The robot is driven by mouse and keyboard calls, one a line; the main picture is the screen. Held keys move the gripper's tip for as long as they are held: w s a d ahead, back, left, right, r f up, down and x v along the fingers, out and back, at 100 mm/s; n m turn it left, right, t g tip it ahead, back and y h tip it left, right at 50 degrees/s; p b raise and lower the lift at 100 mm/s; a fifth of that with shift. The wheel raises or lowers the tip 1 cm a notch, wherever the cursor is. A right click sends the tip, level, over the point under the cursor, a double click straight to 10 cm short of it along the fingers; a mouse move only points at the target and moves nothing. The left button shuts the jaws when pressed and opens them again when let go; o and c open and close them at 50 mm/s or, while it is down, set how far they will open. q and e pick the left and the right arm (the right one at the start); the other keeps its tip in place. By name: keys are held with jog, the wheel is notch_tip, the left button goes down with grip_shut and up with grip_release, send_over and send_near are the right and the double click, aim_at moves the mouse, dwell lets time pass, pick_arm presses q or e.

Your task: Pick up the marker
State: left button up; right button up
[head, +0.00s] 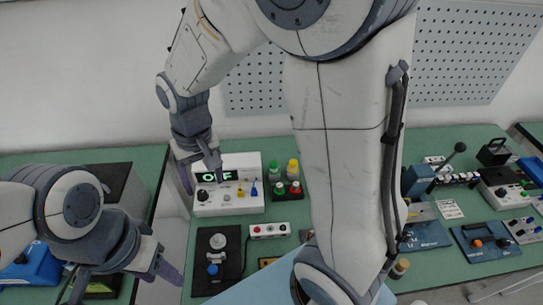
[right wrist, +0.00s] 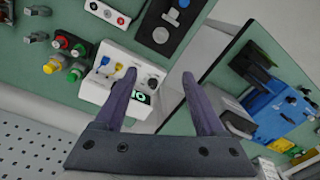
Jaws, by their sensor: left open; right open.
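I cannot make out a marker in either view; my own arm covers much of the bench in the head view. My right gripper (head: 203,182) is open, with its fingers pointing down beside a white instrument box (head: 228,207) with a lit display. In the right wrist view the open, empty fingers (right wrist: 160,74) frame the edge of that box (right wrist: 110,92), apart from each other. My left gripper (head: 126,286) is open at the lower left, near the gap between the benches, with nothing seen between its fingers.
Red, green and yellow terminals (head: 286,189) stand right of the box. A black panel with knobs (head: 217,258) and a white button strip (head: 269,230) lie in front. A blue device (right wrist: 278,110) is on the other bench. Several instruments crowd the right; a pegboard (head: 470,55) is behind.

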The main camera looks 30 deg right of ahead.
jog(key=w+d+f+m, duration=0.2)
jog(key=w+d+m, duration=0.1)
jog(key=w+d, duration=0.3)
jog(key=m+p, duration=0.3)
jog(key=m, duration=0.6)
send_over(274, 163)
jog(key=shift+h, duration=0.3)
jog(key=f, duration=1.1)
jog(key=shift+s+d+f, duration=0.1)
jog(key=shift+d+f, duration=0.1)
notch_tip(274, 163, down, 4)
jog(key=shift+d+f+p, duration=0.1)
jog(key=shift+f+p, duration=0.15)
jog(key=shift+p, duration=0.4)
jog(key=f+p, duration=0.2)
jog(key=f, duration=0.1)
jog(key=f+p, duration=0.1)
jog(key=f, duration=0.1)
jog(key=shift+a, duration=0.35)
jog(key=shift+f, duration=0.4)
grip_shut()
